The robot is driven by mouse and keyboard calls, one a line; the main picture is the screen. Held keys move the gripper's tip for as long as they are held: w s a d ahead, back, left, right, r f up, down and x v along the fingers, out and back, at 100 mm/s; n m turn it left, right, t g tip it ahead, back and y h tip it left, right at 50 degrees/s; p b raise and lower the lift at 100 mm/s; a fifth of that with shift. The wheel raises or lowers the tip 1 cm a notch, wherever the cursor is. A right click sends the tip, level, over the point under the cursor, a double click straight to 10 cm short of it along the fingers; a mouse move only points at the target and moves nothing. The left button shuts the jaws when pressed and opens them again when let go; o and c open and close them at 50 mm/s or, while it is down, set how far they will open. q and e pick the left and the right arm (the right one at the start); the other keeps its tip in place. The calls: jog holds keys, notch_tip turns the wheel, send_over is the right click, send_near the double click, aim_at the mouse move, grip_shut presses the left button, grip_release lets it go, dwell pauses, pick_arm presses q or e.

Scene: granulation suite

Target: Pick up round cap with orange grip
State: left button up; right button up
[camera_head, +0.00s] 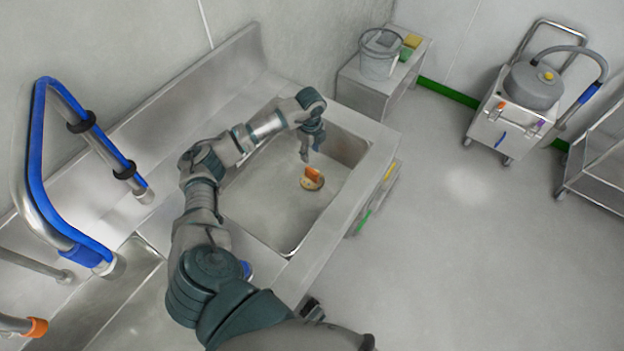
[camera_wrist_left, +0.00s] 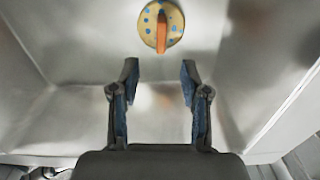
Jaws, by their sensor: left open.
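The round cap with orange grip (camera_head: 312,183) lies in the steel sink basin (camera_head: 262,215), right of the basin's middle in the head view. In the left wrist view the cap (camera_wrist_left: 161,27) is a pale yellow disc with blue spots and an upright orange bar across it. It is ahead of my fingertips, midway between them sideways. My left gripper (camera_head: 311,152) hangs over the basin, beyond the cap in the head view. Its two fingers (camera_wrist_left: 156,80) are open, with nothing between them. My right gripper is not in view.
The basin walls surround the cap and my left gripper. A blue hose with a metal spout (camera_head: 97,140) stands at the left. A side table (camera_head: 364,87) with a clear bucket (camera_head: 380,54) stands behind the sink. A wheeled cart (camera_head: 505,128) stands at the right; the floor between is clear.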

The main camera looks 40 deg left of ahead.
pick_arm(q)
send_over(311, 175)
jog(key=f, duration=0.6)
jog(key=shift+w+d+f+b, duration=0.1)
jog(key=shift+w+d+b, duration=0.05)
jog(key=shift+w+b, duration=0.15)
jog(key=f, duration=0.1)
jog(key=a+f, duration=0.1)
jog(key=f, duration=0.2)
jog(key=shift+a, duration=0.25)
jog(key=f, duration=0.1)
jog(key=f+b, duration=0.1)
jog(key=f, duration=0.1)
jog(key=shift+w+d+f, duration=0.15)
jog(key=shift+d+f, duration=0.15)
jog(key=shift+d, duration=0.1)
jog(key=shift+d+f, duration=0.15)
jog(key=shift+d, duration=0.2)
jog(key=shift+a, duration=0.35)
jog(key=c, duration=0.9)
jog(key=shift+a+f, duration=0.1)
grip_shut()
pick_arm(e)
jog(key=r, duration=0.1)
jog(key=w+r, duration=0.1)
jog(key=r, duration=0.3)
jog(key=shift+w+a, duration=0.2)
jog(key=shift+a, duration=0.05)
